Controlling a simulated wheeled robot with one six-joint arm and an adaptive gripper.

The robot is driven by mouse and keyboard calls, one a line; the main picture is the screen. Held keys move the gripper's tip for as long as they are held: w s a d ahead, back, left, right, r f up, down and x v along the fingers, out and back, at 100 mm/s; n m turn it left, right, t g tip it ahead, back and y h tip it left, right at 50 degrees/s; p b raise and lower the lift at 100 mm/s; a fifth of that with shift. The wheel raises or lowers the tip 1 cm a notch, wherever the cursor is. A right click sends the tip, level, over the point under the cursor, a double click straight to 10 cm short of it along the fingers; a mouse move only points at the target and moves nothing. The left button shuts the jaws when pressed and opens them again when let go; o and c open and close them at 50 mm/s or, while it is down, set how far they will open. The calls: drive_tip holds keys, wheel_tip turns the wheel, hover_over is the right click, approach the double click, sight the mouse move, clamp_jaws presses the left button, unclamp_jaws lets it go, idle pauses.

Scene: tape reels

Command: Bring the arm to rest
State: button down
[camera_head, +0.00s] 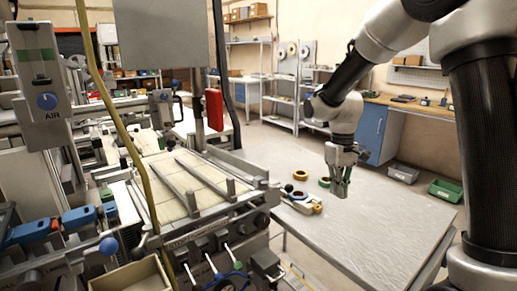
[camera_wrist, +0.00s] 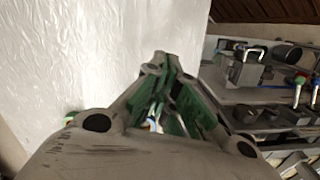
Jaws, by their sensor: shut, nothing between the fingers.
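My gripper (camera_head: 342,188) hangs from my arm over the grey-white table (camera_head: 395,235), pointing down. Its fingers are shut with nothing between them. In the wrist view the closed fingers of my gripper (camera_wrist: 160,60) meet in front of the camera. Several more small reels (camera_head: 300,197) cluster near the table's left edge. In the wrist view the fingers partly hide small coloured things at the table edge.
A large machine (camera_head: 195,185) with levers and knobs stands close along the table's left side. A green bin (camera_head: 445,190) and a grey-green bin (camera_head: 403,172) sit beyond the table. A blue cabinet (camera_head: 372,130) and shelves stand behind. The table's front and right are clear.

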drive_tip(key=s+d+r+m+t, duration=0.1)
drive_tip(key=s+d+r+t, duration=0.1)
drive_tip(key=s, duration=0.6)
drive_tip(key=s+d+r+m+t, duration=0.1)
drive_tip(key=s+d+r+m, duration=0.1)
drive_tip(key=s+d+r, duration=0.3)
drive_tip(key=s+d+r+m+t, duration=0.1)
drive_tip(key=s+d+r, duration=0.3)
drive_tip(key=s, duration=0.7)
drive_tip(key=shift+r+t, duration=0.8)
drive_tip(key=shift+r, duration=0.6)
